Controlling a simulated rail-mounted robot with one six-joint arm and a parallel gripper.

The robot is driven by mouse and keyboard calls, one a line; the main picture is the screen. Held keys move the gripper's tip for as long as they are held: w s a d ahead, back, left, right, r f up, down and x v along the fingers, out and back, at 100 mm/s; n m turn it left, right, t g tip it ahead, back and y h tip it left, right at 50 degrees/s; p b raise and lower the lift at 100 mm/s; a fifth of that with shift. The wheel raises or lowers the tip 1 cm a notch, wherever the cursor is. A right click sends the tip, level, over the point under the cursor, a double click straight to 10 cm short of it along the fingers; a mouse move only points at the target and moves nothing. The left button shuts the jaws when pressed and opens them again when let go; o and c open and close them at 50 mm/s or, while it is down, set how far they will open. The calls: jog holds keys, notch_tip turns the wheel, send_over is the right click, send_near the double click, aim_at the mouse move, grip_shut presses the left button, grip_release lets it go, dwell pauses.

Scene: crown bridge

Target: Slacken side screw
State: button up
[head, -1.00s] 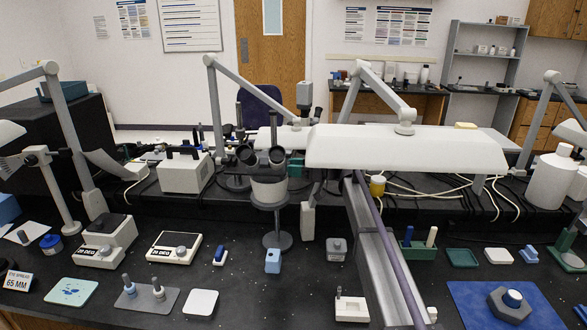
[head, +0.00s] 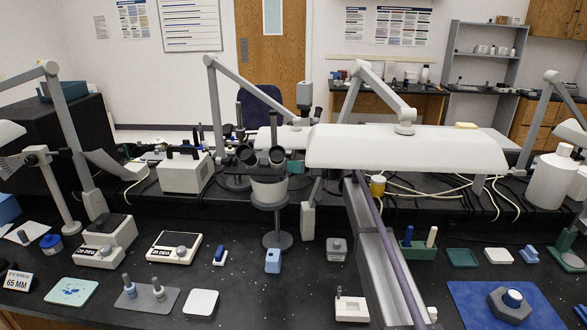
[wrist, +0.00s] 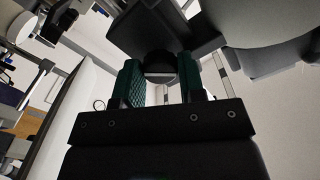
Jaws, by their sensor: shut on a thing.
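In the wrist view my gripper (wrist: 160,88) has two green, ribbed pads that sit on either side of a dark round knob (wrist: 159,66) with a pale band across it. The knob looks like the side screw, and the gripper is shut on it. Large dark and grey rounded parts (wrist: 270,42) fill the upper right behind the knob. In the head view the microscope (head: 268,188) stands on a round-footed post in the middle of the bench, with two dark eyepieces facing me. I cannot make out the screw or the gripper clearly in the head view.
A long white lamp hood (head: 400,148) hangs close to the right of the microscope. A beige box (head: 186,173) stands to its left. A grey rail (head: 385,260) runs towards me. Small blocks, trays and a blue mat (head: 465,298) lie on the front bench.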

jog(key=m, duration=1.3)
jog(key=shift+r, duration=0.1)
jog(key=shift+m, duration=0.4)
jog(key=o, duration=0.9)
jog(key=d, duration=1)
jog(key=shift+d, duration=0.4)
